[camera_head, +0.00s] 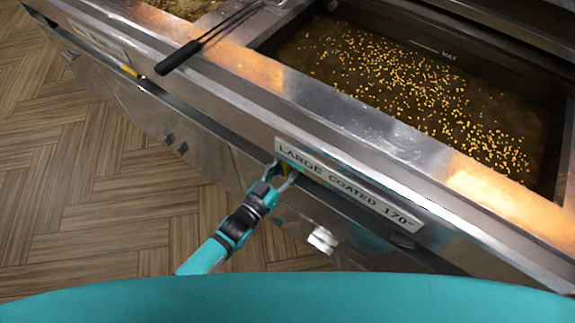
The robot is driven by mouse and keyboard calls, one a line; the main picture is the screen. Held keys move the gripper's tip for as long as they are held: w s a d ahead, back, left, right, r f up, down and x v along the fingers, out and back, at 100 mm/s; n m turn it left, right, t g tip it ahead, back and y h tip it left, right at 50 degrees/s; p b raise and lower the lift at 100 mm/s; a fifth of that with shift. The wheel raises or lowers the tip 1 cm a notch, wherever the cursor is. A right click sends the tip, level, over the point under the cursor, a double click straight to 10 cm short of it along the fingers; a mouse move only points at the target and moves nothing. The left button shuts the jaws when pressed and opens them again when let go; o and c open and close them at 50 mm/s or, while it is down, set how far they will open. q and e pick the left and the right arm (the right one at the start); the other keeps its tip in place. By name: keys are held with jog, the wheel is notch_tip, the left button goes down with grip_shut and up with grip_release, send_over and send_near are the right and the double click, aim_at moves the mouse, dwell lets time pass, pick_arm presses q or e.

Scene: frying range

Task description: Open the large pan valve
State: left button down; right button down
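The large pan (340,75) is a dark basin of brown oil with many small golden bits floating in it. A label (345,187) reading "LARGE COATED 170" is on the range front below it. My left gripper (284,171) is at the left end of this label, under the front ledge. Its fingers are spread around a small yellow part (286,170), which looks like the valve handle and is mostly hidden. I cannot tell whether the fingers grip it. My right gripper is not in view.
A second yellow handle (130,71) sits under the ledge further left. A basket's black handle (178,58) lies across the range top. A white fitting (322,239) is low on the front. The wooden floor (90,200) at left is clear.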

pick_arm(q)
jog(key=shift+m, duration=0.6)
jog(key=c, duration=1.2)
grip_release()
jog(key=shift+o, duration=0.2)
jog(key=shift+s+a, duration=0.1)
jog(key=shift+s+a+f, duration=0.1)
jog(key=shift+s+a, duration=0.1)
jog(key=shift+s, duration=0.1)
jog(key=v, duration=1.1)
